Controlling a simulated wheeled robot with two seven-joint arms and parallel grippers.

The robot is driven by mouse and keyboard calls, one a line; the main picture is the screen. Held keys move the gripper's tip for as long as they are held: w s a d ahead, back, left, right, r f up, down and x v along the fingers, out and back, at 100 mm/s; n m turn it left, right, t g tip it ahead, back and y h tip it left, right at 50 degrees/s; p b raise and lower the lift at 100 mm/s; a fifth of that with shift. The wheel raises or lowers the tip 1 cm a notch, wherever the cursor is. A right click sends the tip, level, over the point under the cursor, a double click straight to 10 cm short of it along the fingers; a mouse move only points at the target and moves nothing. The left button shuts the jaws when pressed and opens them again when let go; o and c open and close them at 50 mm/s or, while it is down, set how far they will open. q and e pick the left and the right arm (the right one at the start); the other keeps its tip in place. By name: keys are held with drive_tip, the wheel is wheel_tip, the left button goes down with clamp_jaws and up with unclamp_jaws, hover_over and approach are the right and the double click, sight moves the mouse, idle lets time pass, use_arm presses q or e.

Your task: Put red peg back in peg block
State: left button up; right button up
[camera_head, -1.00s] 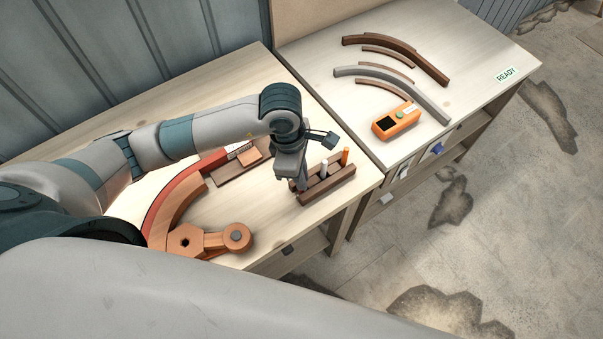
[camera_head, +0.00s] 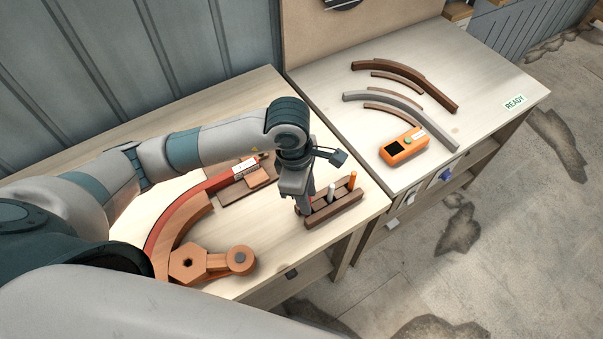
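The dark brown peg block (camera_head: 340,211) lies near the right front edge of the left table. A white peg (camera_head: 331,191) and an orange peg (camera_head: 352,181) stand upright in it. My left gripper (camera_head: 305,207) points down at the block's left end. A thin red strip, likely the red peg (camera_head: 310,199), shows beside its fingers. Most of it is hidden, so I cannot tell whether it sits in the block or how firmly it is held. The finger gap is not clear. My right gripper is not in view.
A curved wooden piece with a red strip (camera_head: 165,225) and an orange-brown clamp-like part (camera_head: 210,262) lie left of the block. The right table (camera_head: 480,95) holds curved strips (camera_head: 405,80) and an orange device (camera_head: 403,147). A wall stands behind.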

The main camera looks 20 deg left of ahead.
use_arm(q)
wheel_tip(320, 180, up, 10)
drive_tip(key=a+b, duration=0.1)
drive_tip(key=b, duration=0.2)
drive_tip(key=shift+a, duration=0.25)
drive_tip(key=shift+s+f, duration=0.1)
idle(0.3)
